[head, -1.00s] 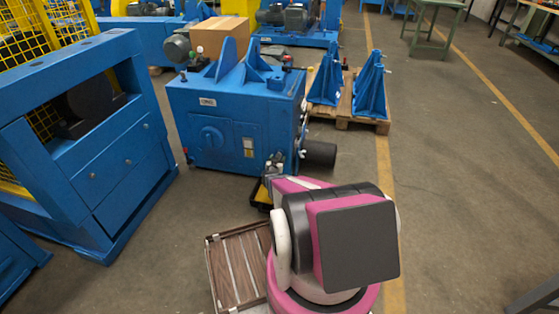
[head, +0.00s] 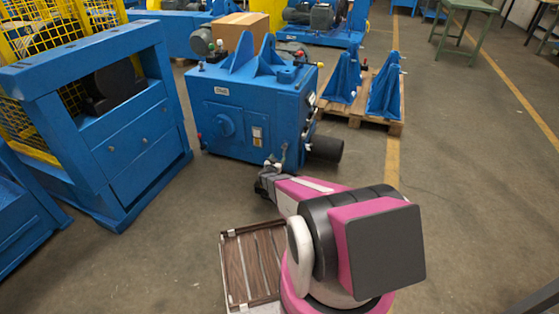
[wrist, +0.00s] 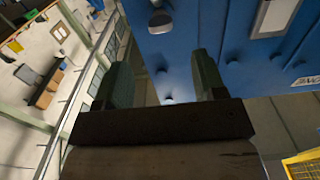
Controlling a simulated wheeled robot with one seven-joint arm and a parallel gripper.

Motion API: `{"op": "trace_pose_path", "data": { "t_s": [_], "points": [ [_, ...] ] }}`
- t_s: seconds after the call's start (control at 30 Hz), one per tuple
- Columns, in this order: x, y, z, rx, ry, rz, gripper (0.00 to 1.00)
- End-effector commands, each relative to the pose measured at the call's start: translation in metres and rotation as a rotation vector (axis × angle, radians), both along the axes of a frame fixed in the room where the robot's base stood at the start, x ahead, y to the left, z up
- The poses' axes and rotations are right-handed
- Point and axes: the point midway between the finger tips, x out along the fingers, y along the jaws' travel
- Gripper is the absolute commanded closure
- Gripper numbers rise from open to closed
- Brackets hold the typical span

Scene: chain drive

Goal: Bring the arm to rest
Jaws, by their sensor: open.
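My arm, pink, black and white, shows at the bottom centre of the head view. My gripper (wrist: 162,85) shows in the wrist view with its two dark greenish fingers apart and nothing between them. In the head view its end lies at the far side of the arm, in front of the blue machine cabinet (head: 233,140), and its fingers are too small to make out there. In the wrist view the blue cabinet surface (wrist: 225,40) fills the upper right beyond the fingers. I cannot tell how far the fingers are from it.
A wood-slatted tray (head: 252,268) lies left of my arm. A large blue press frame (head: 130,150) stands at the left. Blue brackets (head: 384,88) stand on a wooden pallet (head: 372,122) behind. A cardboard box (head: 243,32) sits at the back. The floor at the right is open.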

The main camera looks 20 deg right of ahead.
Motion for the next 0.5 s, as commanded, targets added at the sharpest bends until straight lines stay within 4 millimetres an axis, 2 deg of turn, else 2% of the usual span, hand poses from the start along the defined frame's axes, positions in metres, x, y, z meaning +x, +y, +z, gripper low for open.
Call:
{"op": "trace_pose_path", "data": {
  "t_s": [0.33,0.5],
  "points": [
    [-0.001,-0.001,0.002,-0.001,0.002,-0.004,0.36],
    [-0.016,-0.01,0.027,-0.018,0.042,-0.076,0.36]
  ]
}}
